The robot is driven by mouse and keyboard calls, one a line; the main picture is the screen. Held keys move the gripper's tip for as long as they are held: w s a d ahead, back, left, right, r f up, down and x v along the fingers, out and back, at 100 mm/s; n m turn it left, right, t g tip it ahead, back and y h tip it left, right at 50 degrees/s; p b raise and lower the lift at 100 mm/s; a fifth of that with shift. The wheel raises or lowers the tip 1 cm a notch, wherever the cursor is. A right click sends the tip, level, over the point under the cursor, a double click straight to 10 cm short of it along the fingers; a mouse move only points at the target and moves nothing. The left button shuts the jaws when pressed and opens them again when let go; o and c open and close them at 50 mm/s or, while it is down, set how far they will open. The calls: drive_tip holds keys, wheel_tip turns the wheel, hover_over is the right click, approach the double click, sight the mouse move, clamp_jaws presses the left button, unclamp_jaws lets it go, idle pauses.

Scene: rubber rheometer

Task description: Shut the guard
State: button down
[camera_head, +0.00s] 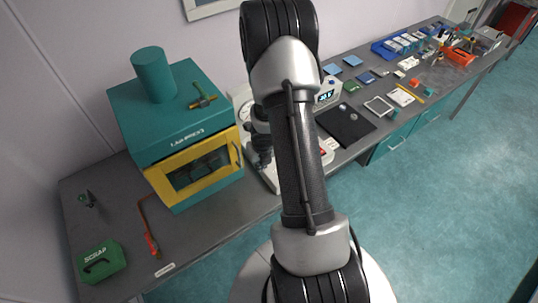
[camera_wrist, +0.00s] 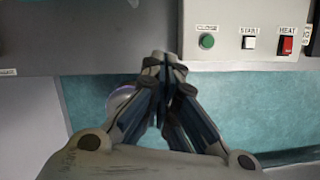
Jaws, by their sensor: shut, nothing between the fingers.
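In the wrist view my gripper (camera_wrist: 165,66) is shut and empty, its fingertips together just left of a pale control panel (camera_wrist: 240,22). The panel carries a green button (camera_wrist: 206,41), a white START button (camera_wrist: 248,43) and a red HEAT switch (camera_wrist: 286,46). In the head view, my arm covers much of a white machine (camera_head: 328,93) with a lit display. No guard can be clearly made out on that machine. A teal press (camera_head: 185,115) on the left has a yellow-framed windowed door (camera_head: 158,180), which looks closed.
The grey bench (camera_head: 110,205) carries a green SCRAP box (camera_head: 101,262) and a red-handled tool (camera_head: 151,243) at left. A black mat (camera_head: 346,124), a square frame (camera_head: 378,106) and blue bins (camera_head: 392,47) lie to the right. The floor in front is clear.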

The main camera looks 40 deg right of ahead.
wheel_tip(320, 180, up, 6)
drive_tip(key=p, duration=0.2)
drive_tip(key=shift+w+a+p, duration=0.15)
drive_tip(key=shift+a+p, duration=0.25)
drive_tip(key=shift+a, duration=0.05)
drive_tip(key=shift+r, duration=0.15)
